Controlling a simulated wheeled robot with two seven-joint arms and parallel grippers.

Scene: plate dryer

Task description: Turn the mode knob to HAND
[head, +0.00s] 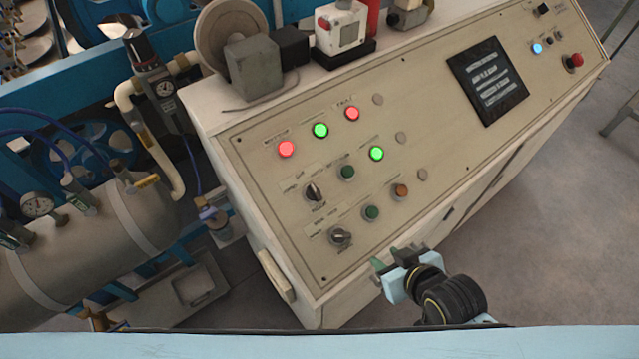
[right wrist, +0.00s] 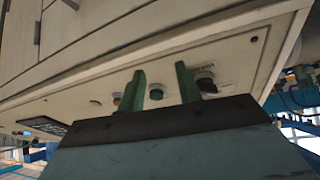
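Two black selector knobs sit on the sloped beige control panel (head: 440,120): an upper one (head: 314,191) and a lower one (head: 340,237). Their labels are too small to read, so I cannot tell which is the mode knob or its setting. My right gripper (head: 388,258) is in front of the panel's lower edge, to the right of and slightly below the lower knob, apart from it. In the right wrist view its two green fingers (right wrist: 161,84) stand apart with nothing between them. A dark knob (right wrist: 206,83) shows just beyond the right finger there. My left gripper is out of view.
Green buttons (head: 372,213) and an orange button (head: 400,191) sit right of the knobs. Lit red and green lamps (head: 320,130) are above. A dark screen (head: 488,82) and red stop button (head: 573,61) are farther right. A grey tank (head: 85,245) stands left.

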